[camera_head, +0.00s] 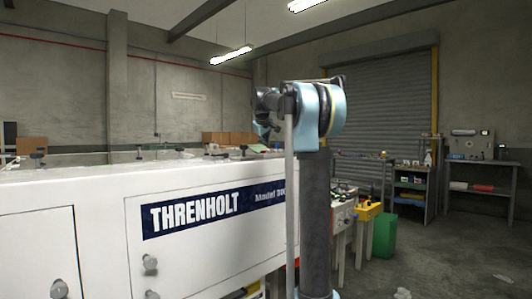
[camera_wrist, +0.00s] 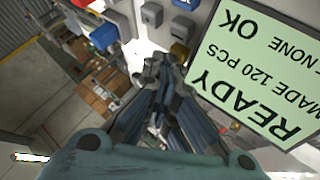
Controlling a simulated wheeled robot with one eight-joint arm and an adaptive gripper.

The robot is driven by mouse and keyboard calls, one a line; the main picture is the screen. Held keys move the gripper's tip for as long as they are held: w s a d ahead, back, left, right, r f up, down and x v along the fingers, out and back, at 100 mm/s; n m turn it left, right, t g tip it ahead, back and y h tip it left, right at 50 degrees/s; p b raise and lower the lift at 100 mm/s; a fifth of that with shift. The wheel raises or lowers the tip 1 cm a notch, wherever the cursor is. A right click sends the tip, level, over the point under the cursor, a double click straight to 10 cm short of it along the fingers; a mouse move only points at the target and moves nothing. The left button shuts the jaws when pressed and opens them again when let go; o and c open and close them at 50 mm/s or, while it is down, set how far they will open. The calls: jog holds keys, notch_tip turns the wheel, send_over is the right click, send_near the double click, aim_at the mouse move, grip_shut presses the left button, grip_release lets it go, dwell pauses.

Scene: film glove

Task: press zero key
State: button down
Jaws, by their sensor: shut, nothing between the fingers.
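My gripper (camera_wrist: 158,66) is shut and empty in the wrist view, its dark fingers together in the middle of the picture. Just beyond the fingertips is a pale panel with raised square keys. No zero marking can be read on any key. I cannot tell whether the fingertips touch the panel. In the head view my arm stands in front of the machine, and the keys cannot be made out.
A pale green display (camera_wrist: 258,72) beside the keys reads READY, upside down. The long white THRENHOLT machine (camera_head: 85,210) fills the left of the head view. A green bin (camera_head: 384,236) and a workbench (camera_head: 478,164) stand to the right, with open floor between.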

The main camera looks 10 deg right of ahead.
jog(key=shift+s+a+f, duration=0.15)
jog(key=shift+a+f, duration=0.2)
jog(key=shift+f, duration=0.05)
jog(key=shift+r, duration=0.1)
dwell(0.3)
jog(key=shift+w+a+r, duration=0.2)
jog(key=shift+w+r, duration=0.25)
jog(key=shift+r, duration=0.1)
jog(key=shift+s+r, duration=0.1)
jog(key=shift+r, duration=0.05)
jog(key=shift+a+r, duration=0.1)
jog(key=shift+r, duration=0.15)
jog(key=shift+d+r, duration=0.15)
jog(key=shift+r, duration=1)
jog(key=shift+d+r, duration=0.1)
jog(key=shift+r, duration=1.05)
